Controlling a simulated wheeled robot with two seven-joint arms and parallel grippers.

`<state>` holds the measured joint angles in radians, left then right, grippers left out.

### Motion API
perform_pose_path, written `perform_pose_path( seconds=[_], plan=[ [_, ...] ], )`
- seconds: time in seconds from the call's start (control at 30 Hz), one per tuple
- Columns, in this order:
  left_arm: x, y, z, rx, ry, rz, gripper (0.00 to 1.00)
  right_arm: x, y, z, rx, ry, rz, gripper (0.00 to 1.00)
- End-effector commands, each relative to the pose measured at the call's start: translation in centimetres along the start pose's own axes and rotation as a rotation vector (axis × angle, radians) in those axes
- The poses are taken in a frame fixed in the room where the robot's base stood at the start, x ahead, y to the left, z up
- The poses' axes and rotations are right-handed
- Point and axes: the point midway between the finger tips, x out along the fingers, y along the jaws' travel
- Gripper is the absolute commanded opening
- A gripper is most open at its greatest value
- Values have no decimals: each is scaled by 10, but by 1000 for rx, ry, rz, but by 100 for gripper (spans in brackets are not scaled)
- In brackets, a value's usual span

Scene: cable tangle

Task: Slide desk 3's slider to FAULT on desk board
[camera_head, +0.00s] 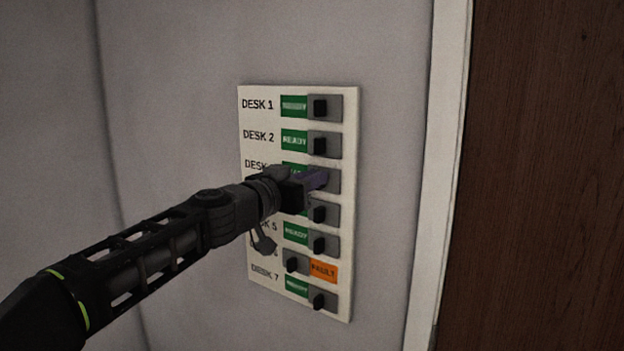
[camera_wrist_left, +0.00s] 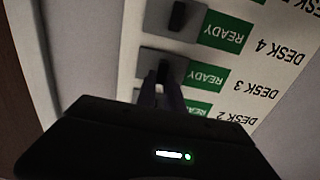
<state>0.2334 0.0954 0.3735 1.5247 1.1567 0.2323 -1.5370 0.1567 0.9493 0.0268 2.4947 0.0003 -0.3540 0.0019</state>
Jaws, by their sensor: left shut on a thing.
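The desk board (camera_head: 347,280) is a white panel on the wall with a column of labelled sliders. Desk 3's slider (camera_wrist_left: 165,70) has a black knob on a grey plate, and a green READY label shows beside it. In the head view my left gripper (camera_head: 318,180) covers the knob and part of the Desk 3 label. In the left wrist view, where the board appears upside down, the purple fingers of my left gripper (camera_wrist_left: 163,88) are at the Desk 3 knob and shut on it. My right gripper is in neither view.
The other sliders, such as desk 2's (camera_head: 320,146) and desk 4's (camera_wrist_left: 177,16), sit close above and below. Desk 6 shows an orange FAULT label (camera_head: 323,271). A white door frame (camera_head: 437,170) and brown door (camera_head: 550,170) stand to the right.

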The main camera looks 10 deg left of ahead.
Motion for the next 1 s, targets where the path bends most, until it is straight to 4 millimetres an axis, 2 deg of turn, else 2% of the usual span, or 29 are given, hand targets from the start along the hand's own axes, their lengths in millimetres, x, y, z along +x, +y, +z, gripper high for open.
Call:
perform_pose_path(
  seconds=[0.17,0.5,0.6,0.83,0.87,1.0],
  plan=[
    [0,-8,0,0,2,-3,0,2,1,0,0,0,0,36],
    [0,-75,0,0,4,-3,0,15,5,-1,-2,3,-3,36],
    [0,-82,-1,1,2,-3,0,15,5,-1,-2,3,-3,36],
    [-1,-83,-2,1,2,-6,0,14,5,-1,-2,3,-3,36],
    [-1,-83,-2,1,2,-6,13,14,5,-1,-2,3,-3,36],
    [-1,-83,-1,1,2,-6,24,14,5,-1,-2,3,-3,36]
  ],
)
